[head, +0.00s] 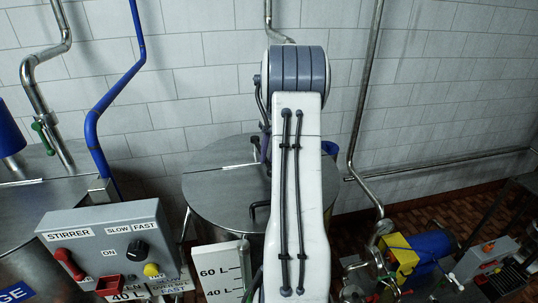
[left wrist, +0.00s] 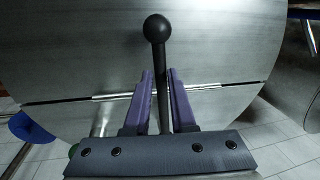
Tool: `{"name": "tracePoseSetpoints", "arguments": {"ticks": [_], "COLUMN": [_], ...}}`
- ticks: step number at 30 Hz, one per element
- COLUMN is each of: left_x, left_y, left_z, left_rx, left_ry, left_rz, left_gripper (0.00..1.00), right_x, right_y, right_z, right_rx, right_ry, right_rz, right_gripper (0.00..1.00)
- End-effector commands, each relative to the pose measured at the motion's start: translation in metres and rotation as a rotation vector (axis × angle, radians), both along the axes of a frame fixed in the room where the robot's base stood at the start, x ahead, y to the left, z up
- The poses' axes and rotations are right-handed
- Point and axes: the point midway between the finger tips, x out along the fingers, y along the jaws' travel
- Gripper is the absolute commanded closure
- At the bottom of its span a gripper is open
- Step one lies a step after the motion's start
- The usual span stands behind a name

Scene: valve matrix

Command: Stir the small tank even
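The round steel tank (head: 215,190) stands mid-picture in the head view, partly hidden by my white left arm. Its split lid (left wrist: 230,60) fills the left wrist view, with a hinge line across it. A black rod with a ball knob (left wrist: 157,28) stands between the purple fingers of my left gripper (left wrist: 161,80). Narrow gaps show on both sides of the rod, so the fingers look open around it. A bent black bar (head: 258,207) shows on the lid in the head view. My left gripper (head: 264,145) is mostly hidden there. My right gripper is not seen.
A grey STIRRER box (head: 105,245) with a red lever, black SLOW/FAST knob and yellow button stands at front left. A white level gauge (head: 222,272) marked 60 L and 40 L stands beside it. A blue pipe (head: 95,130) rises left; a blue-yellow pump (head: 420,250) sits right.

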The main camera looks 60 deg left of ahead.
Motion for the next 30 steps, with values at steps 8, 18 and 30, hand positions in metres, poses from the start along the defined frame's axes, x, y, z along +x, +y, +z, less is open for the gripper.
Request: {"name": "tracePoseSetpoints", "arguments": {"ticks": [8,18,30], "left_x": [0.001,0.007,0.02], "left_y": [0.0,0.0,-0.002], "left_z": [0.001,0.025,0.095], "left_rx": [0.001,0.006,0.004], "left_ry": [-0.002,-0.004,-0.003], "left_rz": [-0.003,-0.004,-0.004], "left_gripper": [0.51,0.51,0.51], "right_x": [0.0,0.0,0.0], "right_y": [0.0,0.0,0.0], "right_z": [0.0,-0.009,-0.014], "right_rx": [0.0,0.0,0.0], "right_ry": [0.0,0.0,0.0], "right_rz": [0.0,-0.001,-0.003], "right_gripper": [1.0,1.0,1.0]}}
